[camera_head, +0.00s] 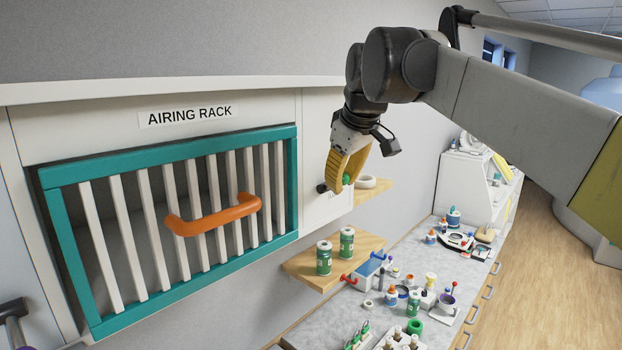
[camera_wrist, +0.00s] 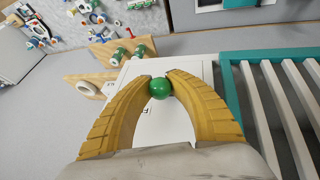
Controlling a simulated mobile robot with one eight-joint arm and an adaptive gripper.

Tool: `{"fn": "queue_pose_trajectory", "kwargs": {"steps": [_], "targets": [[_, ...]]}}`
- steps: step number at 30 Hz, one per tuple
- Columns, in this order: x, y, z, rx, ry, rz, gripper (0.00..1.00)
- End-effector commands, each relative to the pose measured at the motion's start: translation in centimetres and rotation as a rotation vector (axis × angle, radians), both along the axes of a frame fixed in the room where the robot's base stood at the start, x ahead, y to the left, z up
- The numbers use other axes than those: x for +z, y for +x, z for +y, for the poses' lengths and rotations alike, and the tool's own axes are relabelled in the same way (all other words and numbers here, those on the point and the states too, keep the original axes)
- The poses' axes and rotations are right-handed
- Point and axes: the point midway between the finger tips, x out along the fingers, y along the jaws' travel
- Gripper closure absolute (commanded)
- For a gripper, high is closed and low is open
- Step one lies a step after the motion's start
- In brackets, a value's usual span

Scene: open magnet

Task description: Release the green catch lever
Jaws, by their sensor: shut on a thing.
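The green catch lever shows as a round green knob (camera_wrist: 160,88) in the wrist view, between the two yellow fingertips of my gripper (camera_wrist: 159,77). The fingers touch the knob from both sides. In the head view my gripper (camera_head: 347,176) is at the white panel right of the rack, and a little of the green knob (camera_head: 346,179) shows past the fingers. The lever's shaft is mostly hidden. A black round part (camera_head: 321,188) sits on the panel just left of the fingers. The airing rack's teal-framed barred door (camera_head: 292,190) with an orange handle (camera_head: 214,215) sits in its frame.
A wooden shelf (camera_head: 310,272) with two green-labelled cans (camera_head: 324,258) is below the panel. A smaller shelf (camera_head: 372,193) holds a white ring (camera_head: 366,182). The counter (camera_head: 340,315) at lower right is crowded with small items. The space before the door is clear.

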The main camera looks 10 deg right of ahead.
Motion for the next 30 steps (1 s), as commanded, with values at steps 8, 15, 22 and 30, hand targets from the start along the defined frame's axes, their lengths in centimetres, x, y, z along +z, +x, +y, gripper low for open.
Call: {"fn": "queue_pose_trajectory", "kwargs": {"steps": [8,15,22,30], "targets": [[0.50,0.21,0.16,0.001,-0.053,0.070,1.00],[0.66,0.25,0.19,0.001,-0.063,0.083,1.00],[0.74,0.31,0.20,0.002,-0.062,0.080,1.00],[0.64,0.26,0.19,0.001,-0.062,0.083,0.52]]}}
